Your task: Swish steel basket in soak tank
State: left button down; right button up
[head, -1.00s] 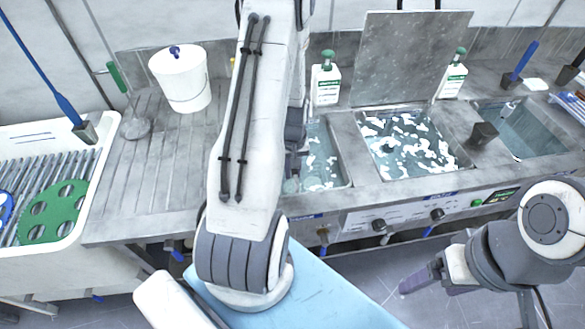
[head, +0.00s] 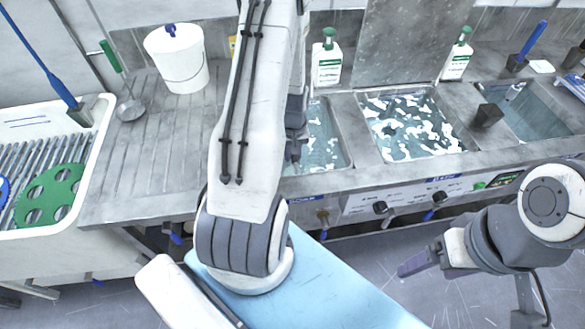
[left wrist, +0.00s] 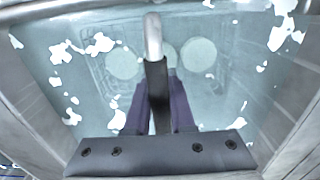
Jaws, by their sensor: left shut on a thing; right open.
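The steel basket (left wrist: 97,75) lies under the water of the soak tank, its outline faint in the left wrist view. Several pale round discs (left wrist: 199,57) show in it. Its upright handle (left wrist: 153,37), with a dark grip, rises toward me. My left gripper (left wrist: 157,103) is shut on this handle, above the tank. In the head view the soak tank (head: 346,165) is the leftmost basin, with white foam; my left arm hides its left part, the basket and most of the gripper. My right gripper (head: 420,263) is open and empty at the lower right, in front of the counter.
A foamy middle basin (head: 457,150) and a right basin (head: 540,115) lie to the right. Bottles (head: 326,62) stand behind. A white bucket (head: 176,62) and ladle (head: 130,109) are on the drainboard (head: 150,150). A white rack tray (head: 85,205) is far left.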

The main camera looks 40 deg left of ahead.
pick_arm(q)
jog(key=shift+r, duration=0.1)
jog(key=shift+r+p, duration=0.95)
jog(key=shift+r, duration=0.15)
jog(key=shift+f+b, duration=0.85)
jog(key=shift+f, duration=0.3)
jog(key=shift+r+p, duration=1.05)
jog(key=shift+r, duration=0.1)
jog(key=shift+f+b, duration=0.9)
jog(key=shift+f, duration=0.3)
jog(key=shift+w+r, duration=0.1)
jog(key=shift+r, duration=0.05)
